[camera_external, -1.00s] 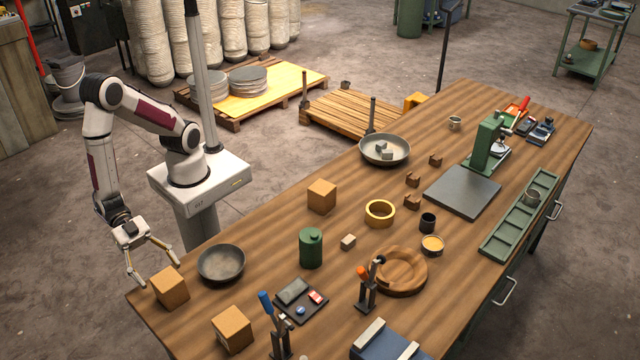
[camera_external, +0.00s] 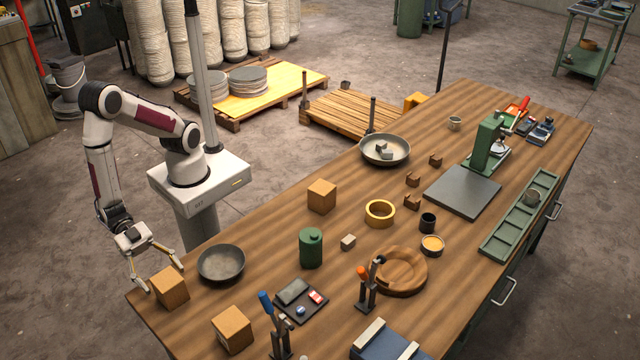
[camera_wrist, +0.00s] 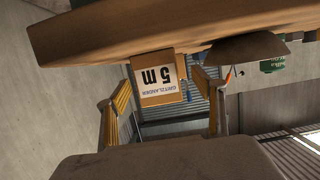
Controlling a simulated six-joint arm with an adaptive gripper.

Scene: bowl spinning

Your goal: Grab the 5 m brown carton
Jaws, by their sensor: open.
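The brown carton (camera_external: 169,289) stands at the near left corner of the bench. In the wrist view my gripper (camera_wrist: 160,82) shows one finger on each side of the carton, with gaps visible. I cannot tell whether the fingertips are beside the carton or still short of it.
A dark shallow bowl (camera_external: 221,263) sits close to the right of the carton. Two similar brown cartons stand on the bench, one nearer (camera_external: 232,329) and one farther back (camera_external: 321,196). A green canister (camera_external: 311,248) and a black tray (camera_external: 300,299) are farther right.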

